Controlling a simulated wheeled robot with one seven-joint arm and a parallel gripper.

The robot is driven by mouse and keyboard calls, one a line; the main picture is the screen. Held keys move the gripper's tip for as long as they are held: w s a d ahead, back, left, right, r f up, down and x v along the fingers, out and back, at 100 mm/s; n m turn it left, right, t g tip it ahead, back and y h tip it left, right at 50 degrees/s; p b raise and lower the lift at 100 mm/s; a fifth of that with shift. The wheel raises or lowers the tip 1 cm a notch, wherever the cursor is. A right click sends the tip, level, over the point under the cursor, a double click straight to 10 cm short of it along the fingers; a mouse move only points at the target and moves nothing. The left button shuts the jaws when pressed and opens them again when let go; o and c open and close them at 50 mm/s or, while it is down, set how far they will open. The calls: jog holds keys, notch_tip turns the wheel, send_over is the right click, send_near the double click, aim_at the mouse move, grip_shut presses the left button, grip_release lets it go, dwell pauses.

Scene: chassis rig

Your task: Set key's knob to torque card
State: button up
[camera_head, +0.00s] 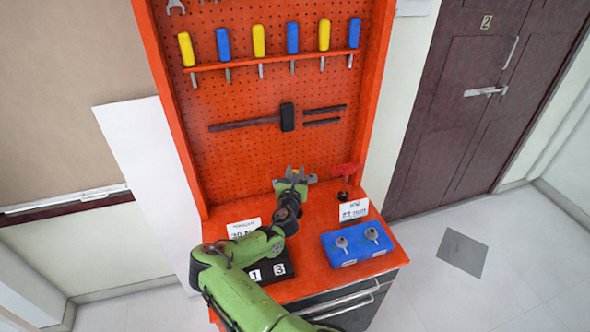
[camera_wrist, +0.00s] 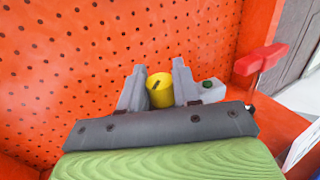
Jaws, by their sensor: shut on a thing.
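My gripper (camera_wrist: 160,88) points at the pegboard in the wrist view, its two grey fingers on either side of a yellow round knob (camera_wrist: 160,91) with a dark mark on its face. It is shut on this knob. A grey part with a green spot (camera_wrist: 208,86) shows just right of the fingers; I cannot tell how it joins the knob.
A red handle-like part (camera_head: 346,170) stands right of my gripper. A blue block (camera_head: 357,247) with two metal pieces lies at the front right. A black block (camera_head: 274,272) with number labels is partly under my arm. Tools hang on the orange pegboard (camera_head: 265,160).

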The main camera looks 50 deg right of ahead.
jog(key=o, duration=1)
jog(key=shift+a, duration=0.1)
jog(key=b+v, duration=0.1)
jog(key=v, duration=1.4)
jog(key=shift+s+a+b, duration=0.2)
jog(key=shift+a+b, duration=0.05)
jog(key=shift+b, duration=0.1)
